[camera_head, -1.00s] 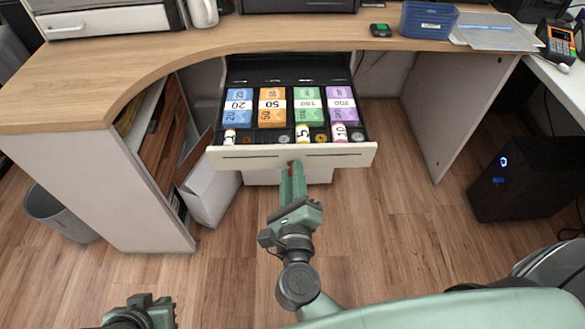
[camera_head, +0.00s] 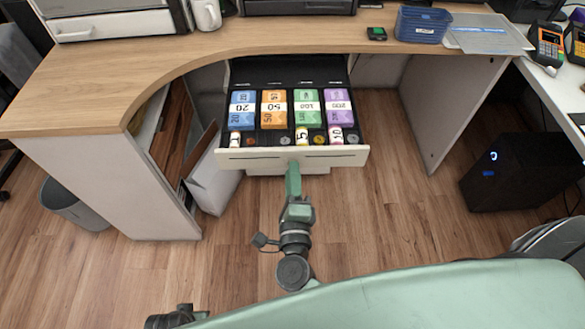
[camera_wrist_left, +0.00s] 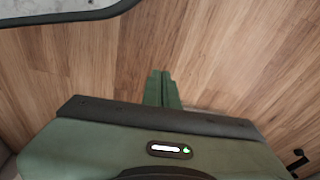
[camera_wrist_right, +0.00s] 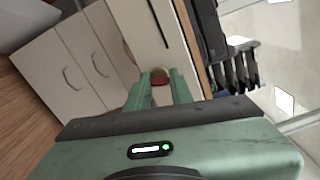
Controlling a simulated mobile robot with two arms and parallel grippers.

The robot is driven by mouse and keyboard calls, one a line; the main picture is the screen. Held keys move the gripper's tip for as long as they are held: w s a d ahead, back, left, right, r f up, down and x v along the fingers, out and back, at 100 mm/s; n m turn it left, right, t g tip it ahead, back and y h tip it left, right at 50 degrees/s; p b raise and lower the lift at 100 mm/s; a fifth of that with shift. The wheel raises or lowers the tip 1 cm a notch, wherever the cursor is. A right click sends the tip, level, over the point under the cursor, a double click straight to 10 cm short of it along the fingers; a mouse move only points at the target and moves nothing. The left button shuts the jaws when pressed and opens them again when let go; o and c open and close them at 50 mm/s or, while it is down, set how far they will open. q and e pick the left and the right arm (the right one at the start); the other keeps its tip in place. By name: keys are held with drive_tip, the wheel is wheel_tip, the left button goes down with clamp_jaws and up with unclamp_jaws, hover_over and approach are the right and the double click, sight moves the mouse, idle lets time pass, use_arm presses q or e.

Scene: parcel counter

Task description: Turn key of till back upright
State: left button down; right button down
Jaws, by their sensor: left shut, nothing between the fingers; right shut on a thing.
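The till (camera_head: 248,157) is an open cash drawer under the counter, with a cream front panel. Its key (camera_wrist_right: 160,80) shows in the right wrist view as a small reddish piece at the front panel, between my fingertips. Most of it is hidden, so I cannot tell its angle. My right gripper (camera_head: 293,166) is shut on the key at the middle of the drawer front; it also shows in the right wrist view (camera_wrist_right: 160,88). My left gripper (camera_wrist_left: 162,78) is shut and empty, pointing at the wooden floor, away from the till.
The drawer holds blue, orange, green and purple note bundles (camera_head: 273,108) with coins in front. The curved wooden counter (camera_head: 110,85) runs above it. A grey bin (camera_head: 75,205) stands at left, a black computer case (camera_head: 520,172) at right.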

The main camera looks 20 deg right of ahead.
use_arm(q)
drive_tip(key=s+f+p, duration=0.2)
drive_tip(key=s+f, duration=0.3)
drive_tip(key=f, duration=0.2)
drive_tip(key=shift+s+a+f+g, duration=0.2)
drive_tip(key=shift+a+f+g, duration=0.1)
drive_tip(key=shift+a, duration=0.05)
use_arm(e)
drive_tip(key=shift+n, duration=1.2)
drive_tip(key=c, duration=1.2)
unclamp_jaws()
drive_tip(key=shift+c, duration=0.2)
use_arm(q)
drive_tip(key=shift+w+r, duration=0.25)
drive_tip(key=shift+w, duration=0.05)
use_arm(e)
drive_tip(key=v, duration=0.7)
drive_tip(key=shift+s, duration=0.4)
